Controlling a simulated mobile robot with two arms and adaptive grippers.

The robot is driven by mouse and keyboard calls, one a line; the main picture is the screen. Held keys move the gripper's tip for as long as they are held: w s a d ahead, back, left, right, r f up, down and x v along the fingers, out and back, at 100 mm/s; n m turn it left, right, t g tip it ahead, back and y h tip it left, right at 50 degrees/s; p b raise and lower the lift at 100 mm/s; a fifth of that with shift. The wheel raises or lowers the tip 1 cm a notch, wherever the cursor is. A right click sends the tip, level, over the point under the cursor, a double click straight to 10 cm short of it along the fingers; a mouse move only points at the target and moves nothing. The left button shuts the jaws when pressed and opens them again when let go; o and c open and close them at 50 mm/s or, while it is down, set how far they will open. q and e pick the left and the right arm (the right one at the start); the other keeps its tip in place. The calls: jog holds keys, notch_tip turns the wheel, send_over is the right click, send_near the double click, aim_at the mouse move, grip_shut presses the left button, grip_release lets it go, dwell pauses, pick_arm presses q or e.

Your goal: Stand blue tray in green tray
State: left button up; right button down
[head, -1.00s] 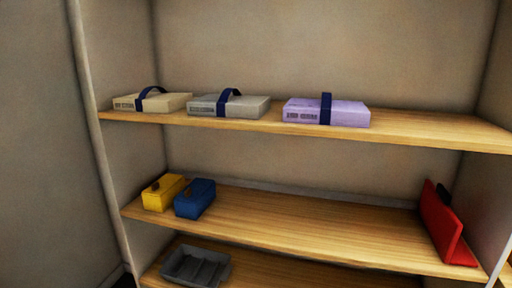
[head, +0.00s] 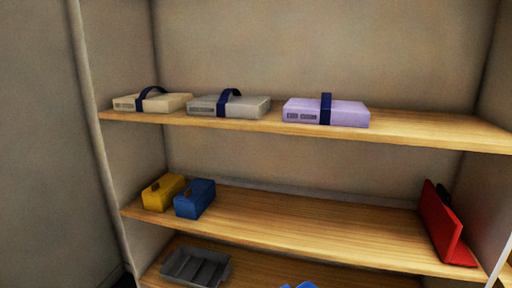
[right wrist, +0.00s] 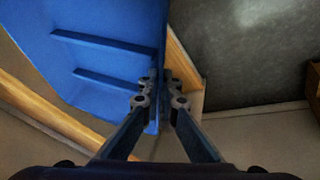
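The blue tray (right wrist: 110,50) fills the upper left of the right wrist view, with raised ribs across its inner face. My right gripper (right wrist: 160,98) is closed around the tray's right-hand edge, a finger on each side. In the head view a small blue piece (head: 299,285) shows at the bottom edge, probably part of the same tray; the rest of it is out of frame. I see no green tray in either view. My left gripper is not in view.
Shelves hold beige (head: 153,103), grey (head: 229,106) and purple (head: 326,112) strapped boxes above, with yellow (head: 162,193) and blue (head: 195,198) boxes and a red stand (head: 441,226) below. A grey compartment tray (head: 196,267) sits lower left. The middle shelf's centre is clear.

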jog(key=w+d+r+m+g+h, duration=0.15)
jog(key=d+r+m+h, duration=0.25)
jog(key=d+r+m, duration=0.65)
jog(key=s+d+r+n, duration=0.2)
jog(key=s+d+r, duration=0.1)
jog(key=d, duration=0.1)
jog(key=shift+s, duration=0.15)
jog(key=shift+n, duration=0.25)
